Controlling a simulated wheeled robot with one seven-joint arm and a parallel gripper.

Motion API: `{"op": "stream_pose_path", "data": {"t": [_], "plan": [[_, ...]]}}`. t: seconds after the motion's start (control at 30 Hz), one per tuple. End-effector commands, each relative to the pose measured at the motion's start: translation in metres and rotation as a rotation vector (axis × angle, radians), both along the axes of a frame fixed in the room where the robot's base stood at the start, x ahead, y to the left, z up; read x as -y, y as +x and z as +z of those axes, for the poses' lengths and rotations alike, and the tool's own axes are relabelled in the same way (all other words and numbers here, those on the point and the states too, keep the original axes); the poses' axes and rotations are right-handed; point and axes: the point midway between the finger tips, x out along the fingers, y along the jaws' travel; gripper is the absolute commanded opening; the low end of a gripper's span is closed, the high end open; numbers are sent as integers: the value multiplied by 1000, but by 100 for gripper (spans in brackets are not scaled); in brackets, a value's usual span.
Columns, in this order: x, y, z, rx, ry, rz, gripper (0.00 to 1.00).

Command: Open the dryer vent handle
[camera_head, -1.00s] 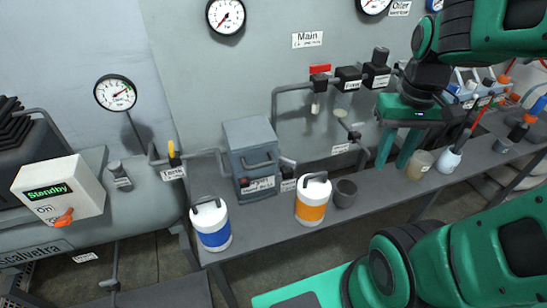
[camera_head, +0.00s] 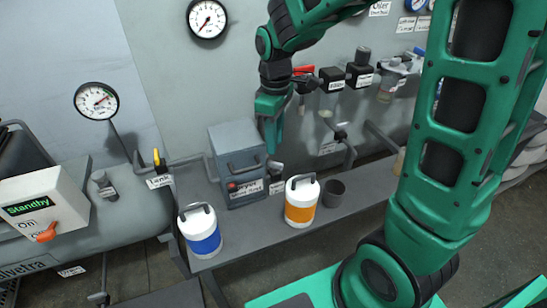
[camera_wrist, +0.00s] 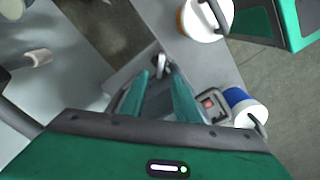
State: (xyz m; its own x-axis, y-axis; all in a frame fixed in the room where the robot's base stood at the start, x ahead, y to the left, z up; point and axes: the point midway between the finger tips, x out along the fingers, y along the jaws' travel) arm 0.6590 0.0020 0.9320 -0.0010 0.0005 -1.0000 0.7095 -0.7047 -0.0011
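The dryer (camera_head: 225,145) is a grey box on the bench with a bar handle and a small red part on its front. A small light-grey lever, likely the vent handle (camera_head: 275,166), sticks out at its right side above a white label (camera_head: 277,187). My gripper (camera_head: 271,146) points down just above this lever. In the wrist view, my gripper (camera_wrist: 158,72) is open, with a gap between its two green fingers. The lever (camera_wrist: 160,64) shows just beyond the fingertips, roughly between them. Contact cannot be told. My fingers and palm hide part of the dryer.
An orange-banded canister (camera_head: 301,201) and a dark cup (camera_head: 333,193) stand right of the dryer. A blue-banded canister (camera_head: 200,231) stands front left. Pipes and valves (camera_head: 342,131) line the wall at right. A yellow-handled tank valve (camera_head: 157,160) is at left.

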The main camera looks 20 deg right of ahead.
Motion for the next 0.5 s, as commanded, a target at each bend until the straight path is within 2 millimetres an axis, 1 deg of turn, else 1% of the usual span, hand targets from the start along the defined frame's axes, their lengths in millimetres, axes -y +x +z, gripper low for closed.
{"op": "stream_pose_path", "data": {"t": [0.03,0.2,0.4,0.5], "plan": [[0,-1,-11,-5,-1,-1,29],[0,-1,-40,-4,-1,-2,29],[0,-1,-64,-2,-1,-2,29],[0,0,-70,-1,-1,-2,29]]}}
